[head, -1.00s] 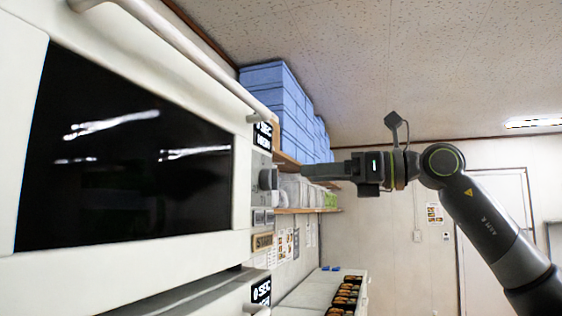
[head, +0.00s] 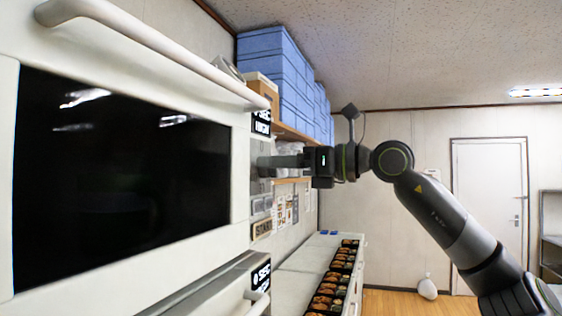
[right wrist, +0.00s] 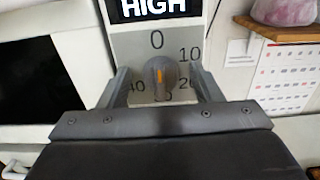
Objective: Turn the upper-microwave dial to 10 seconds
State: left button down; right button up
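The upper microwave (head: 244,140) fills the left of the head view, its dark door window facing me and its control panel at its right edge. In the right wrist view, the grey round dial (right wrist: 160,78) sits on the panel with its orange pointer up toward the 0 mark. The 10 mark is to the upper right of the dial. My right gripper (right wrist: 162,84) is open, one finger on each side of the dial, with gaps visible. In the head view my right gripper (head: 264,161) reaches the panel and hides the dial. My left gripper is out of view.
A HIGH label (right wrist: 158,8) is above the dial. A lower microwave (head: 215,290) is underneath. A shelf with blue boxes (head: 275,70) and a counter with bento trays (head: 335,275) lie beyond. The room to the right is open.

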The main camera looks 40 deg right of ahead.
jog(key=c, duration=1)
jog(key=shift+o, duration=0.2)
jog(key=shift+m, duration=0.3)
jog(key=m, duration=1.1)
jog(key=shift+w+d+f+p, duration=0.15)
jog(key=shift+d+p, duration=0.15)
jog(key=shift+p, duration=0.05)
